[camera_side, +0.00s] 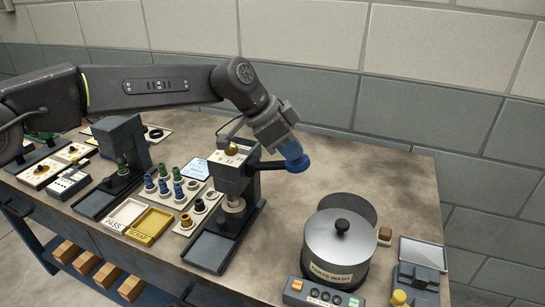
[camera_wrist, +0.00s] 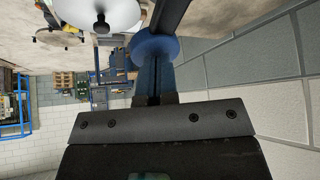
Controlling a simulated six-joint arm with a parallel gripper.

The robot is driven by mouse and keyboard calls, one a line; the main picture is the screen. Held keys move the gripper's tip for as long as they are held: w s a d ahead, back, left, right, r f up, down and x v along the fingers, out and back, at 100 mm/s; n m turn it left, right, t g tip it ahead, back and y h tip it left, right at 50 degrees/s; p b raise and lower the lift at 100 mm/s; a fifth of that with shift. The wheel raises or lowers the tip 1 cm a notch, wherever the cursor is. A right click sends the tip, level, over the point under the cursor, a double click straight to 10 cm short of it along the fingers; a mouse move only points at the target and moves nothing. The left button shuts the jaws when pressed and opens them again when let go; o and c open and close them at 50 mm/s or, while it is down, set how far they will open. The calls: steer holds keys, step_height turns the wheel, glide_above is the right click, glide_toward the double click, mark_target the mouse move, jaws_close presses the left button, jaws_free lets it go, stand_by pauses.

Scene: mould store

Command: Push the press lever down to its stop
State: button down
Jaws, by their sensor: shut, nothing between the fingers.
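The press (camera_side: 236,180) is a dark block on a base plate near the middle of the table in the side view. Its dark lever (camera_side: 270,164) sticks out to the right, roughly level, and ends in a round blue knob (camera_side: 298,164). My gripper (camera_side: 290,151) has blue fingers, shut and empty, angled down over the knob. In the wrist view the fingers (camera_wrist: 156,66) reach the blue knob (camera_wrist: 155,45), and the dark lever (camera_wrist: 172,14) runs away behind it. The fingertips appear to meet the knob; firm contact cannot be told.
A lidded metal pot (camera_side: 340,243) labelled for parts washing stands right of the press. A control box (camera_side: 318,294) sits in front of it. A yellow tray (camera_side: 150,224) and small blue and green parts (camera_side: 166,184) lie left. The table's back right is clear.

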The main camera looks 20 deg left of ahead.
steer(key=shift+f, duration=1.05)
steer(key=shift+a+f, duration=0.1)
steer(key=shift+f, duration=0.45)
stand_by(0.3)
steer(key=shift+r, duration=0.1)
stand_by(0.5)
steer(key=shift+r, duration=4.05)
